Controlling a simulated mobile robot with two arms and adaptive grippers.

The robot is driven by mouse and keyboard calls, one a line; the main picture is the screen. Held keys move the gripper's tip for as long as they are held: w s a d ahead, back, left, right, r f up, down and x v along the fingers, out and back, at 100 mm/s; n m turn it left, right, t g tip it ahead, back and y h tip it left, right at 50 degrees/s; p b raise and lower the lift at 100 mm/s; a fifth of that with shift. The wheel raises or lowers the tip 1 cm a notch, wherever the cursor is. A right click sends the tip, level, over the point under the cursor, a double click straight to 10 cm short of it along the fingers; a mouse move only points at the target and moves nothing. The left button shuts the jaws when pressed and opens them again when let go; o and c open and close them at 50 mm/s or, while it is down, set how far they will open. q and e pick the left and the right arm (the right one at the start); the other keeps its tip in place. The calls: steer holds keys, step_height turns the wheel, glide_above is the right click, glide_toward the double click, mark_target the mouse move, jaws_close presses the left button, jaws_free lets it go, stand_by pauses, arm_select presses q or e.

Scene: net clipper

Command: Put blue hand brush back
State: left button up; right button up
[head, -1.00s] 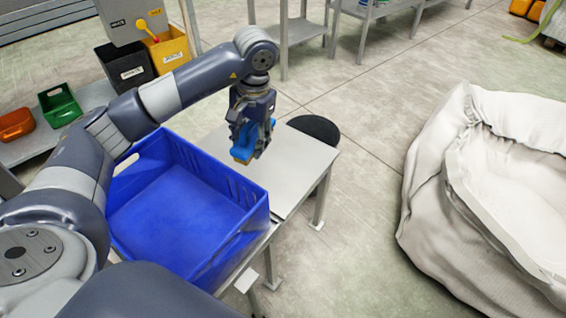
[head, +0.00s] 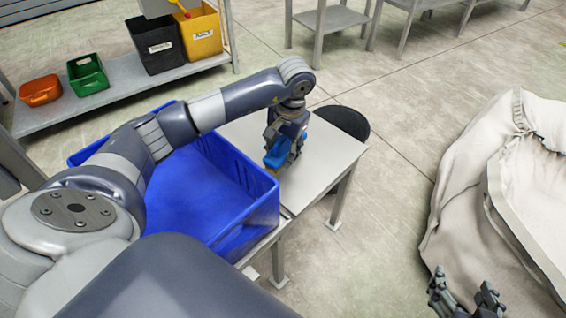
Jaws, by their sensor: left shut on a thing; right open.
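The blue hand brush (head: 276,159) is held in my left gripper (head: 283,150), over the light grey table (head: 325,160). Its lower edge looks tan. I cannot tell whether the brush touches the tabletop. The gripper's fingers hide part of the brush. My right gripper (head: 462,296) is open and empty at the bottom right edge, in front of the white bag.
A blue crate (head: 262,215) stands on the table's left part, beside the brush. A shelf (head: 120,85) at the back left holds an orange bin (head: 40,91), a green bin (head: 88,75), a black bin (head: 160,48) and a yellow bin (head: 207,35). A large white bag (head: 465,190) stands right.

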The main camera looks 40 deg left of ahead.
mark_target(287, 152)
arm_select(q)
step_height(287, 152, down, 4)
steer(key=shift+r+b, duration=0.1)
steer(key=shift+b, duration=0.4)
steer(key=shift+f, duration=0.2)
arm_select(e)
steer(key=shift+w+a+r+t+y, duration=0.2)
steer(key=shift+w+r+t, duration=0.25)
steer(key=shift+r, duration=0.35)
steer(key=shift+w+a+r+t+y, duration=0.1)
steer(key=shift+w+a+r+t, duration=0.15)
steer(key=shift+w+r+t, duration=0.4)
steer(key=shift+w+a+r+t+y, duration=0.1)
steer(key=shift+w+a+r+t, duration=0.15)
steer(key=shift+r, duration=0.65)
arm_select(q)
steer(key=shift+f, duration=0.1)
arm_select(e)
steer(key=shift+w+r+t, duration=0.15)
steer(key=shift+r+t, duration=0.1)
arm_select(q)
steer(key=o, duration=1)
steer(key=shift+o, duration=0.2)
